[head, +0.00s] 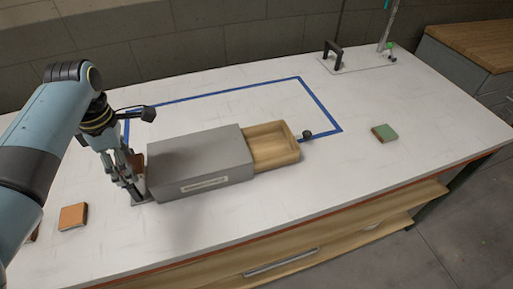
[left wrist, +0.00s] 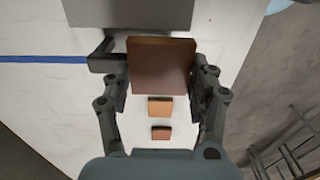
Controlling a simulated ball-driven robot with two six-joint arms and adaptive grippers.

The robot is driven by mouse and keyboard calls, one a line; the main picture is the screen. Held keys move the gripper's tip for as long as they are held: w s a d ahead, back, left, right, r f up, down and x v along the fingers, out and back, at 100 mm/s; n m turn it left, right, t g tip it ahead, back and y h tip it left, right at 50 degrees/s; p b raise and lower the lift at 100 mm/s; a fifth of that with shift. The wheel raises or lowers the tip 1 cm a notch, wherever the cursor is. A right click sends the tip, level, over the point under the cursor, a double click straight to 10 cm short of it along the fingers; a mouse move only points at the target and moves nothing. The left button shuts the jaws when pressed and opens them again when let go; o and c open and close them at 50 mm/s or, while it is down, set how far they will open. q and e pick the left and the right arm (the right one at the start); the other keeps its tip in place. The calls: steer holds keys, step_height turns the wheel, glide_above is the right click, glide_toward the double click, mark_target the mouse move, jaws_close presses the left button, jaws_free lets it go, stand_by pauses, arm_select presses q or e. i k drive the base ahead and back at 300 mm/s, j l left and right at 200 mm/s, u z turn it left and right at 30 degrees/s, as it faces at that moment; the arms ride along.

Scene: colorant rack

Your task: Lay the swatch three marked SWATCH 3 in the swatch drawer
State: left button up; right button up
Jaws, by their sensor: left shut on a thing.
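My left gripper (head: 128,178) is shut on a reddish-brown square swatch (left wrist: 161,66), just off the left end of the grey drawer box (head: 200,160). In the head view the fingers mostly hide this swatch. No SWATCH 3 marking is readable on any swatch. The wooden swatch drawer (head: 272,143) is pulled out at the box's right end and looks empty. The box also shows at the top of the left wrist view (left wrist: 128,12). My right gripper is not in view.
An orange-brown swatch (head: 73,216) lies at the left, with another brown one (left wrist: 161,132) beyond it, partly hidden in the head view. A green swatch (head: 384,132) lies at the right. A stand with a black handle (head: 333,54) is at the back. Blue tape (head: 225,90) outlines clear table.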

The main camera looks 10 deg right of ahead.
mark_target(269, 150)
steer(key=l+z, duration=0.4)
steer(key=l, duration=1.1)
steer(key=i+j+z, duration=0.1)
steer(key=i+j, duration=0.4)
steer(key=j, duration=0.15)
